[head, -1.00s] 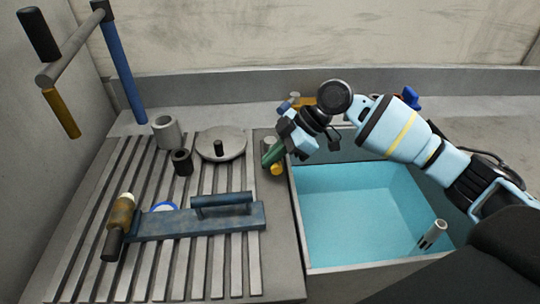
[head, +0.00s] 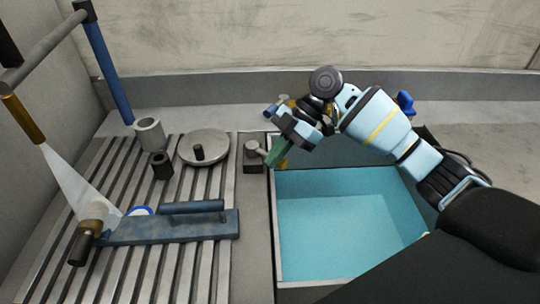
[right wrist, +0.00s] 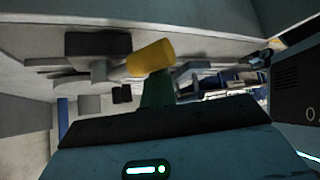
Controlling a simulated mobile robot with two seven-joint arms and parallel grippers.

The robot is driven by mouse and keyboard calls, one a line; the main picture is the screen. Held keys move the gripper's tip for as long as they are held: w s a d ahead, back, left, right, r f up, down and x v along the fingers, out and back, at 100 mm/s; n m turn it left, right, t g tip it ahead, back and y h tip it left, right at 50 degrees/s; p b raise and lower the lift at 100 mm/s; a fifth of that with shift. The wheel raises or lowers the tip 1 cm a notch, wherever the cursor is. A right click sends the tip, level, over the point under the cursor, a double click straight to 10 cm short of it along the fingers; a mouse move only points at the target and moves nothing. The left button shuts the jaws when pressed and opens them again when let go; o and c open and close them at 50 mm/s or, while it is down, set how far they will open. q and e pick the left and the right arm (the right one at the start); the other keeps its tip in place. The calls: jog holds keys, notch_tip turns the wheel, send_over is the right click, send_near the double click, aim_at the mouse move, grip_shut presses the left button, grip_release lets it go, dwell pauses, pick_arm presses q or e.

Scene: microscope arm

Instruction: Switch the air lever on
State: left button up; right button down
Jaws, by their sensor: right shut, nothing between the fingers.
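The air lever is a small grey block and knob (head: 253,157) between the slatted board and the basin. Its yellow handle end (head: 282,163) points right toward the basin and is partly covered by my right gripper. My right gripper (head: 275,157) has green fingertips, shut and empty, right at the yellow handle. In the right wrist view the yellow handle (right wrist: 150,57) is just beyond the green fingertip (right wrist: 157,92); touching cannot be told for sure. A pale cone-shaped jet (head: 75,185) runs from the orange nozzle (head: 22,118) down to the board. My left gripper is out of view.
The slatted board (head: 190,275) holds a blue long-handled tool (head: 170,226), a brown-and-black cylinder (head: 88,235), a grey cup (head: 149,134), a black cup (head: 161,165) and a round lidded plate (head: 204,147). The basin (head: 273,240) contains blue liquid.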

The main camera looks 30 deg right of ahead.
jog(key=shift+w+d, duration=0.35)
jog(key=shift+d, duration=0.25)
jog(key=shift+w+d, duration=0.35)
jog(key=shift+d, duration=0.25)
jog(key=shift+w+d+r, duration=0.15)
jog(key=shift+d, duration=0.05)
